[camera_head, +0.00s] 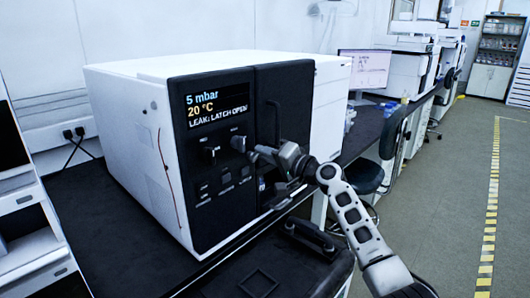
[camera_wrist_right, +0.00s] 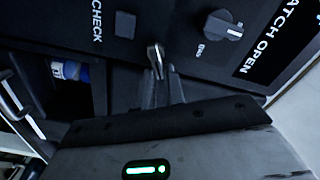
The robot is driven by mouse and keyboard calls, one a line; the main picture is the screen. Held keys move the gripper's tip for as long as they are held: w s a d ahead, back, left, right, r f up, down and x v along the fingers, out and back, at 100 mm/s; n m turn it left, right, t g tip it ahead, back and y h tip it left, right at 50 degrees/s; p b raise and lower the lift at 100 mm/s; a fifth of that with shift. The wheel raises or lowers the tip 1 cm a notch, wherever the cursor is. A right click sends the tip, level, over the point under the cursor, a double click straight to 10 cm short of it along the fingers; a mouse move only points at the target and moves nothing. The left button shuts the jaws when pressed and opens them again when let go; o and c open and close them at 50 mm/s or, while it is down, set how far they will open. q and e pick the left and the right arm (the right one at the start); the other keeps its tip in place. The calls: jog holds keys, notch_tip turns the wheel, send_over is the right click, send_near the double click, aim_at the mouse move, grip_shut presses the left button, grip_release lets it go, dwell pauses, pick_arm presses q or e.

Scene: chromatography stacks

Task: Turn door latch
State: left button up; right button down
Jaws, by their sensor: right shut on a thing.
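A white instrument (camera_head: 135,150) with a dark front panel stands on the black bench. Its display (camera_head: 217,105) reads 5 mbar, 20 °C and "LEAK: LATCH OPEN". The door latch (camera_head: 238,144) is on the panel below the display, near the dark door (camera_head: 285,95). My right gripper (camera_head: 254,151) reaches it from the right. In the right wrist view, the fingers (camera_wrist_right: 160,82) are shut on a small metallic latch lever (camera_wrist_right: 155,56), which sticks up between their tips. The fingers hide its lower part. My left gripper is not in view.
A dark knob (camera_wrist_right: 222,25) and a square button (camera_wrist_right: 125,24) sit close to the fingers. A blue-and-white item (camera_wrist_right: 70,70) shows in a dark recess. A stool (camera_head: 390,140) stands beside the bench. The aisle floor (camera_head: 440,200) at right is clear.

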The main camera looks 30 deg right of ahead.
pick_arm(q)
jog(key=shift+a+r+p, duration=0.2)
jog(key=shift+p, duration=0.5)
pick_arm(e)
jog(key=m, duration=0.2)
jog(key=f+m, duration=0.1)
jog(key=m, duration=0.2)
jog(key=shift+d+m, duration=0.15)
jog(key=shift+m, duration=0.15)
jog(key=c, duration=1.5)
grip_release()
